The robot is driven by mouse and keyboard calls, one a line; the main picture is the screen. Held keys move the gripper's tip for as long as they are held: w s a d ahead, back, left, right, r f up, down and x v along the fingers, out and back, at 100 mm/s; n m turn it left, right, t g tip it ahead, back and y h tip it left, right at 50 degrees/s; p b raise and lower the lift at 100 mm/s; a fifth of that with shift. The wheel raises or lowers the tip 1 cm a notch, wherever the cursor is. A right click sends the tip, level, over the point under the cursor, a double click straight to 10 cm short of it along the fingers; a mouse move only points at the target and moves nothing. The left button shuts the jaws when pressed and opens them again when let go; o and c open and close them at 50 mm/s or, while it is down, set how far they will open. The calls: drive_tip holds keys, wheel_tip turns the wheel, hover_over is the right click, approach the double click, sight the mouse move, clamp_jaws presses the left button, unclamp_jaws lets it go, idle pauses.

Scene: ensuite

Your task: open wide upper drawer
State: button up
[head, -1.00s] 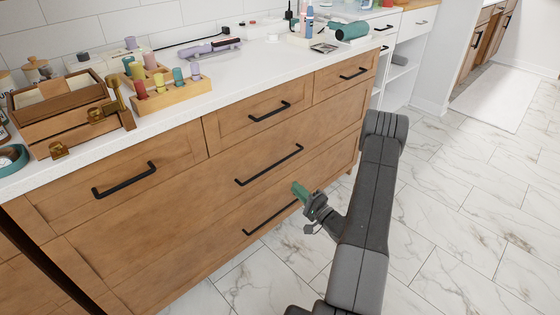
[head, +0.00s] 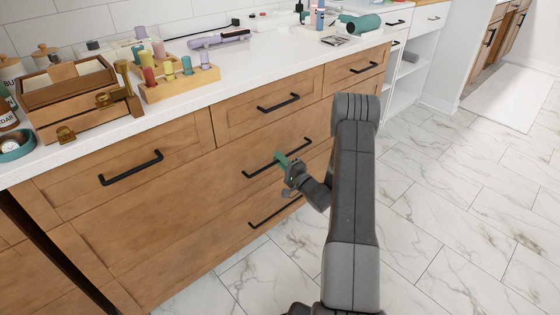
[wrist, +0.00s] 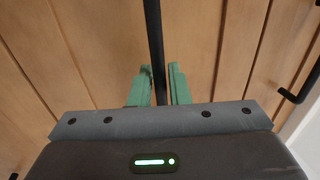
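The wide upper drawer (head: 200,199) is the broad wooden front in the middle row of the cabinet, and it is shut flush. Its long black bar handle (head: 259,168) runs across the front in the head view. In the wrist view, the handle (wrist: 154,35) passes between the green fingers of my gripper (wrist: 160,85). My arm hides part of the drawer's right end.
Smaller drawers with black handles (head: 131,168) lie above, and another wide drawer with a handle (head: 270,212) lies below. The white countertop (head: 208,92) holds a wooden box (head: 75,120), a peg stand (head: 180,90) and other items. The marble floor (head: 425,220) in front is clear.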

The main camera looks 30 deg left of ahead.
clamp_jaws()
